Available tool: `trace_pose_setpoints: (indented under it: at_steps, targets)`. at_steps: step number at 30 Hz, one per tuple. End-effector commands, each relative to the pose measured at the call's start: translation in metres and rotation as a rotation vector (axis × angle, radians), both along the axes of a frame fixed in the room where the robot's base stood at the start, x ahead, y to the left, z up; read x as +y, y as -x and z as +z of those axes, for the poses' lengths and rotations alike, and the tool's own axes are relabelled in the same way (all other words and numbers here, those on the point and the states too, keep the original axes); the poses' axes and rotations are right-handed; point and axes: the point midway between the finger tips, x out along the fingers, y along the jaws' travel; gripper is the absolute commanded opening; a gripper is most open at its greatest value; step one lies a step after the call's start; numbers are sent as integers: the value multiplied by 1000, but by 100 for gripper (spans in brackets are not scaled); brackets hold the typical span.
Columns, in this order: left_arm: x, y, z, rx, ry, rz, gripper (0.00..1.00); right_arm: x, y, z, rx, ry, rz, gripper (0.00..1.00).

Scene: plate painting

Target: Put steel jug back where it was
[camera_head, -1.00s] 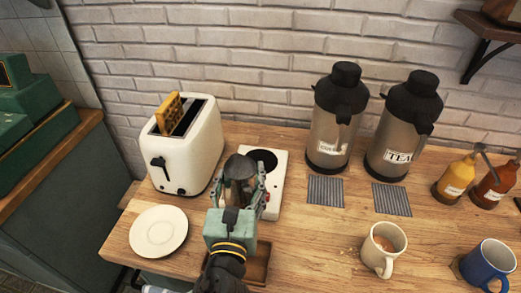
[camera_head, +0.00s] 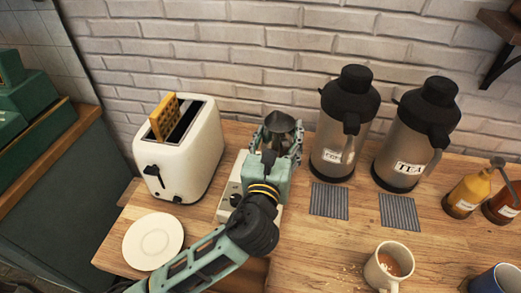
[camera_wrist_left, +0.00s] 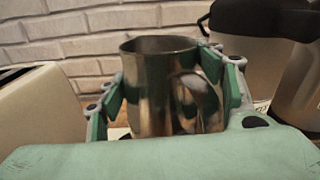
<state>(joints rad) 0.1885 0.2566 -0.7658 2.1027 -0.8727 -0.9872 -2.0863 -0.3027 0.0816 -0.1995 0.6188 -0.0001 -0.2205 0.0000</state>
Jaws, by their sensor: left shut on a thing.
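The steel jug (camera_head: 280,122) is held upright by my left gripper (camera_head: 278,143), with the fingers on either side of it. In the left wrist view the jug (camera_wrist_left: 160,85) is large, shiny and open at the top, its handle at the right, between the green finger pads (camera_wrist_left: 172,92). In the head view my gripper covers the jug's lower part, so I cannot tell whether its base touches anything. The white hot plate (camera_head: 232,195) is mostly hidden behind and under my gripper. My right gripper is not in view.
A white toaster (camera_head: 180,150) with a waffle stands at the left, a white plate (camera_head: 153,240) in front of it. Two steel flasks (camera_head: 340,130) stand to the right, with grey mats (camera_head: 329,200) before them. A filled mug (camera_head: 388,265) is at front right.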

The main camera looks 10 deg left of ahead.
Motion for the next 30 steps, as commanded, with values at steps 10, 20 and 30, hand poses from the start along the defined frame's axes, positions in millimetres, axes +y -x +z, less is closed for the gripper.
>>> trace_pose_setpoints:
  at_steps: [10, 20, 30]
  targets:
    - [45, -15, -28, -2, 1, -1, 16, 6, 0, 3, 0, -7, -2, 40]
    - [47, -15, -66, 0, 0, 0, 16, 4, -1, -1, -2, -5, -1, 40]
    - [46, -15, -70, -1, 1, -1, 16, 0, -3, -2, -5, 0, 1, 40]
